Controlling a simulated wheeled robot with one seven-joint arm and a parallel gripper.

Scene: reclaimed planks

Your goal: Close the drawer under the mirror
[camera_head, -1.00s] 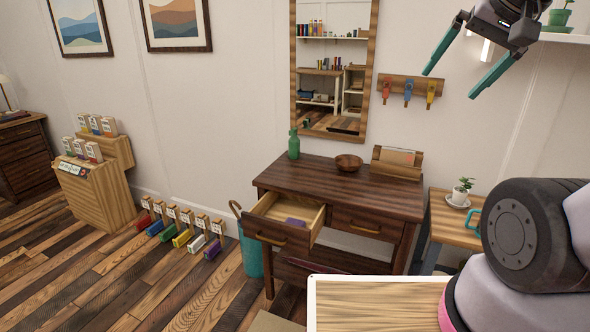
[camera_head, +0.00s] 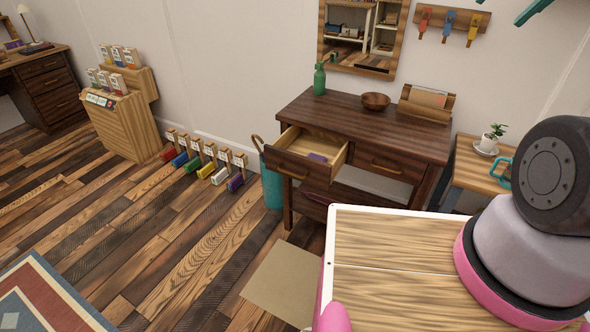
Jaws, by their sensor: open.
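A dark wooden console table (camera_head: 330,111) stands against the wall under the wood-framed mirror (camera_head: 360,66). Its left drawer (camera_head: 292,163) is pulled out, showing a pale interior with a purple item (camera_head: 317,157) inside. The right drawer (camera_head: 382,165) of the same table is shut. My gripper (camera_head: 506,8) shows only as teal fingertips at the top right edge, high up and well apart from the drawer. It is open with nothing seen between the fingers; the rest of it is out of frame.
A green bottle (camera_head: 319,79), a wooden bowl (camera_head: 375,101) and a letter holder (camera_head: 427,103) are on the tabletop. A teal bin (camera_head: 272,187) stands left of the table. A side table (camera_head: 470,165) with a plant is at right. A cardboard-coloured mat (camera_head: 283,284) lies on the floor ahead.

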